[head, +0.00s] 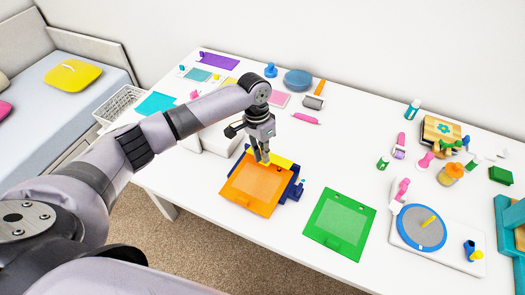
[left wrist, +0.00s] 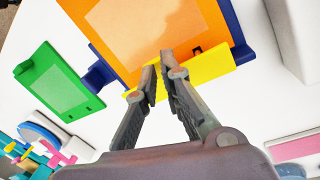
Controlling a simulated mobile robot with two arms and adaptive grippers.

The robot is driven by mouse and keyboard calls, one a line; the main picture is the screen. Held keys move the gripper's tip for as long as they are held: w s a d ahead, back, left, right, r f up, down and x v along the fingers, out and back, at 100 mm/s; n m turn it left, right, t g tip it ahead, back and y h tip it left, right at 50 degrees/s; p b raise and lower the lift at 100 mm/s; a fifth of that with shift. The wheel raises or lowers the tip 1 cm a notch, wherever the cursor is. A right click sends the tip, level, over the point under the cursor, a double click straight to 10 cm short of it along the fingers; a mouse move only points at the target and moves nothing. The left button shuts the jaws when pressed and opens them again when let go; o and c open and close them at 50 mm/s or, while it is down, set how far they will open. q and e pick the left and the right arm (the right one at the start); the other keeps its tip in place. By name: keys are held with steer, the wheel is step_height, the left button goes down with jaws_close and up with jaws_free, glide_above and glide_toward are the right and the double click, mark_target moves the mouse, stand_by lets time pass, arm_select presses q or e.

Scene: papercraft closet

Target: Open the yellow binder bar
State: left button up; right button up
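The yellow binder bar (head: 283,163) runs along the far edge of the orange panel (head: 255,188), which lies on a dark blue base (head: 294,192). In the left wrist view, the yellow bar (left wrist: 206,68) crosses behind my fingertips, beside the orange panel (left wrist: 130,35). My left gripper (head: 262,160) points down at the bar; in the left wrist view its fingertips (left wrist: 158,62) are close together with a narrow gap. I cannot tell whether they touch or pinch the bar, as the fingers hide part of it. My right gripper is out of view.
A green panel (head: 340,223) lies to the right, with a round grey-blue disc (head: 419,228) beyond it. A white box (head: 222,139) stands left of the binder. Several small craft items lie at the back and right. White table between the orange and green panels is clear.

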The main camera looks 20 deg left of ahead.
arm_select(q)
steer(key=o, duration=0.9)
steer(key=shift+r, duration=0.1)
steer(key=r, duration=0.4)
steer(key=a+r, duration=0.1)
steer(key=r, duration=0.3)
steer(key=w+r, duration=0.1)
steer(key=r, duration=0.2)
steer(key=shift+a+r, duration=0.4)
steer(key=shift+c, duration=0.4)
